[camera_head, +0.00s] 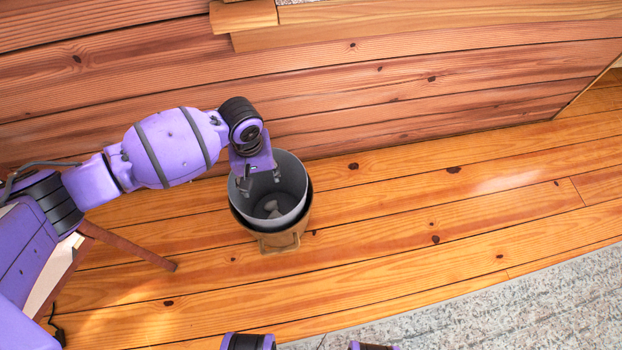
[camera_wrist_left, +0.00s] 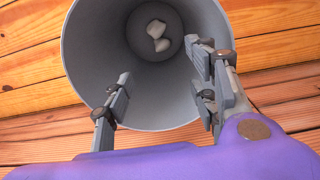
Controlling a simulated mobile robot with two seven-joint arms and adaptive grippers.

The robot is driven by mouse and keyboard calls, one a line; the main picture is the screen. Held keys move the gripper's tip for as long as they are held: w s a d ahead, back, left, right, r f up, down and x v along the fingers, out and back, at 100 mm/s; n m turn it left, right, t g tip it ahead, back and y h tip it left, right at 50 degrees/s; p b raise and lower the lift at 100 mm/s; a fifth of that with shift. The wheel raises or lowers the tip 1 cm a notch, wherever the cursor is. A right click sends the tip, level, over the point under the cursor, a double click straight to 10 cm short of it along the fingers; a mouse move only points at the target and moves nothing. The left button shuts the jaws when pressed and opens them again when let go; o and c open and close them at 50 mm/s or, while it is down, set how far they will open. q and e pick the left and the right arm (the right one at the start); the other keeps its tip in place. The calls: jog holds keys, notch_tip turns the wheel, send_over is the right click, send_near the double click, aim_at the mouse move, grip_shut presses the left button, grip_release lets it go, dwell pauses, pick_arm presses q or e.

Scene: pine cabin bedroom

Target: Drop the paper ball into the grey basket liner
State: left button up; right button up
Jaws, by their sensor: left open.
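The grey basket liner (camera_head: 293,180) stands upright inside a tan basket (camera_head: 283,242) on the floor, and its round mouth fills much of the left wrist view (camera_wrist_left: 88,60). Pale crumpled paper, the paper ball (camera_head: 273,208), lies at the bottom of the liner. In the left wrist view it shows as two pale lumps (camera_wrist_left: 160,45) close together; I cannot tell if they are one piece. My left gripper (camera_head: 260,181) is over the liner's mouth, fingers apart with nothing between them. It also shows in the left wrist view (camera_wrist_left: 160,75). My right gripper is not in view.
A plank wall (camera_head: 400,85) rises just behind the basket. A wooden piece of furniture with a slanted leg (camera_head: 130,247) stands at the left. The plank floor (camera_head: 450,210) to the right is clear, and a grey rug (camera_head: 540,310) lies at the lower right.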

pick_arm(q)
notch_tip(320, 180, up, 12)
dwell(0.5)
dwell(0.4)
